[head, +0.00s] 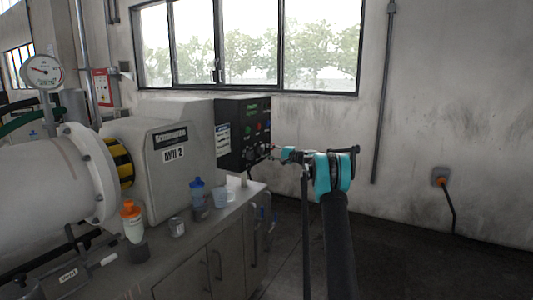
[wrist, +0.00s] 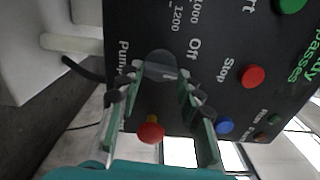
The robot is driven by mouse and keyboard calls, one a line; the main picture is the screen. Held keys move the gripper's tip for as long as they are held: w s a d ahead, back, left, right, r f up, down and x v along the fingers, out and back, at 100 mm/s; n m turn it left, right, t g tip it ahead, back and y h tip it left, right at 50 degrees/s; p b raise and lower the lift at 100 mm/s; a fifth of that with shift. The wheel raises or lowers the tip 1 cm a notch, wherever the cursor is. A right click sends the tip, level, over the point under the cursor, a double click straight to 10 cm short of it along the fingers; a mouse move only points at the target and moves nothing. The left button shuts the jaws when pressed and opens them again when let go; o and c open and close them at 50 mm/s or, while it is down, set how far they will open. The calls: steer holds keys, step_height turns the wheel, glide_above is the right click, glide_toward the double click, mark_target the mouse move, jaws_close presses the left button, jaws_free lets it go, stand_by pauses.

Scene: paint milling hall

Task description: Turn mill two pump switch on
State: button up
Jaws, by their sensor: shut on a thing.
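The black control panel (head: 236,160) of mill two stands at the right end of the grey housing marked "Mill 2" (head: 185,185). My gripper (head: 277,154) is at the panel's right side. In the wrist view the panel (wrist: 225,110) fills much of the picture, turned on its side. The fingertips of my gripper (wrist: 160,75) are closed on a round greyish pump switch (wrist: 161,62), between the words "Pump" and "Off". The fingers partly hide its surroundings. A red ball on a yellow stem (wrist: 150,132) shows between the fingers; I cannot tell whether they touch it.
Bottles and cups, including an orange-capped bottle (head: 132,222), stand on the bench. The floor at right is clear.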

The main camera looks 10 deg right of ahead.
steer(key=m, duration=0.5)
steer(key=shift+f, duration=0.1)
stand_by(0.5)
steer(key=o, duration=1.2)
steer(key=shift+c, duration=0.2)
steer(key=shift+d, duration=0.1)
steer(key=v, duration=1.2)
